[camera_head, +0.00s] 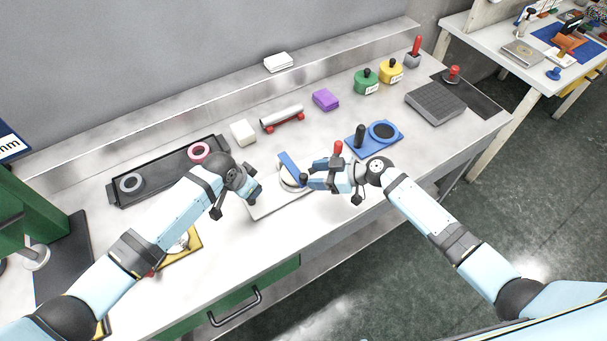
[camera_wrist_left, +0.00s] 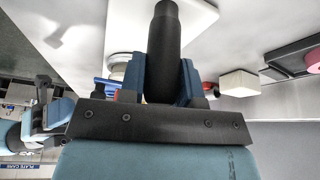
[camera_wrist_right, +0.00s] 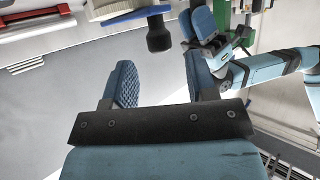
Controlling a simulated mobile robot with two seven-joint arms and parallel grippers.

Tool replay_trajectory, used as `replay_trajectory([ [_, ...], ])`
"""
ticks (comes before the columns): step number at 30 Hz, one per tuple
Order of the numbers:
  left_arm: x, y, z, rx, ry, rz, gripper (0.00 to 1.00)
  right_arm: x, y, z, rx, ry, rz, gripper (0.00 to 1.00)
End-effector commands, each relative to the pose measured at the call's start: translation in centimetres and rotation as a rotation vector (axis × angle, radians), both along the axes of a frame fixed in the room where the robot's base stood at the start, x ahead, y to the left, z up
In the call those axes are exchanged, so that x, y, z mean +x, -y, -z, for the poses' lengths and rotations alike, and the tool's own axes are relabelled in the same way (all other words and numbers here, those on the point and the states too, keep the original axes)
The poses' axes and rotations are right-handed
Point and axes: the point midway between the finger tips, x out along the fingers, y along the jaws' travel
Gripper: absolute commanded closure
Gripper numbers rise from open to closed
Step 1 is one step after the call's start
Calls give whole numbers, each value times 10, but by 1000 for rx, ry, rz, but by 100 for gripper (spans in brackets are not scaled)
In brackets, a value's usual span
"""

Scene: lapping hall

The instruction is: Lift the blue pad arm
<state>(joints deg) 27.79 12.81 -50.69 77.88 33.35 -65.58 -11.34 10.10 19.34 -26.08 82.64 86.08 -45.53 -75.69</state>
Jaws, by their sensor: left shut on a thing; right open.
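The blue pad arm (camera_head: 289,163) is a short bar slanting over a white base plate (camera_head: 268,208) with a round pale part (camera_head: 291,181). In the right wrist view, a blue strip (camera_wrist_right: 138,13) has a black knob (camera_wrist_right: 158,36) below it, beyond the fingertips. My right gripper (camera_head: 306,181) is open beside the pad arm's near end; its spread fingers show in its wrist view (camera_wrist_right: 156,75), with nothing between them. My left gripper (camera_head: 256,193) is at the plate's left side. In its wrist view, its fingers (camera_wrist_left: 163,75) are shut on a black handle (camera_wrist_left: 164,35).
A blue plate (camera_head: 360,151) and purple block (camera_head: 325,99) stand behind. A black tray (camera_head: 160,182) with rings is at left, a white block (camera_head: 243,132) behind my left gripper. A red-topped knob (camera_head: 338,148) shows close to my right gripper. The table's front edge is nearby.

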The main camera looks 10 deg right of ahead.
Motion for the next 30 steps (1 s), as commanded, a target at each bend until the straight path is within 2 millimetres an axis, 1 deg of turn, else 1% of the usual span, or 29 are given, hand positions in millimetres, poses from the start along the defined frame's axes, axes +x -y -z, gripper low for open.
replay_trajectory([
  [1, 0, 0, 0, 0, 0, 0, 100, 4, -9, 3, 2, 0, -2, 48],
  [3, 0, 0, 0, 0, 0, 0, 100, 8, -18, 7, 1, 0, -1, 48],
  [9, 0, 0, 0, 0, 0, -1, 100, 15, -34, 15, 0, 0, -1, 48],
  [19, 0, 0, 0, 0, 0, -1, 100, 16, -37, 16, -1, 0, -1, 48],
  [20, 0, 0, 0, 0, 0, -1, 100, 16, -37, 16, -1, 0, -1, 52],
  [21, 0, 0, 0, -1, 0, -1, 100, 16, -37, 16, -1, 0, -1, 62],
  [23, 0, 0, 0, -1, 0, -1, 100, 16, -37, 16, -1, 0, -1, 75],
  [24, 0, 0, 0, -1, 0, -1, 100, 16, -37, 16, -1, 0, -1, 85],
  [26, 0, 0, 0, -1, 0, -1, 100, 16, -37, 16, -1, 0, -1, 98],
  [27, 0, 0, 0, -1, 0, -1, 100, 16, -37, 16, -1, 0, -1, 100],
  [30, 0, 0, 0, -1, 0, -1, 100, 16, -36, 16, -1, 0, -1, 100],
])
